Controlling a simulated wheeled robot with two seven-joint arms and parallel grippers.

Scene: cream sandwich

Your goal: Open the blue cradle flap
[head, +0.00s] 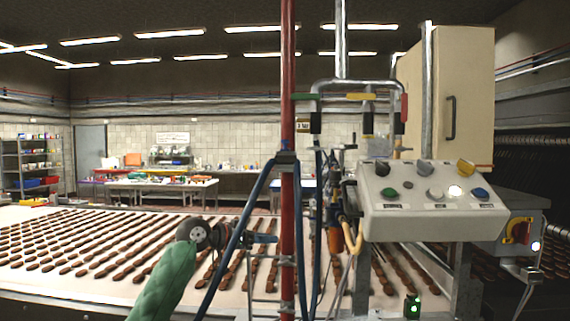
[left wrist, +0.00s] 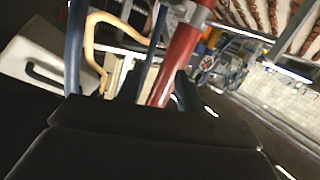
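A small blue fitting (head: 287,157) sits on the upright red pipe, with a blue hose running down from it. It may be the blue cradle, but its flap cannot be made out. My left arm comes up from the bottom in a green sleeve. Its gripper (head: 262,238) is partly behind the blue hose, left of the red pipe and below the fitting. Its fingers are too small to read. In the left wrist view, a dark body fills the bottom and the red pipe (left wrist: 183,55) rises beyond it. My right gripper is not in view.
Blue hoses (head: 240,230) hang beside the red pipe (head: 288,90). A control panel (head: 430,208) with knobs and buttons stands at right, below a beige cabinet (head: 450,90). A wide conveyor (head: 30,215) carries rows of brown biscuits behind my arm.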

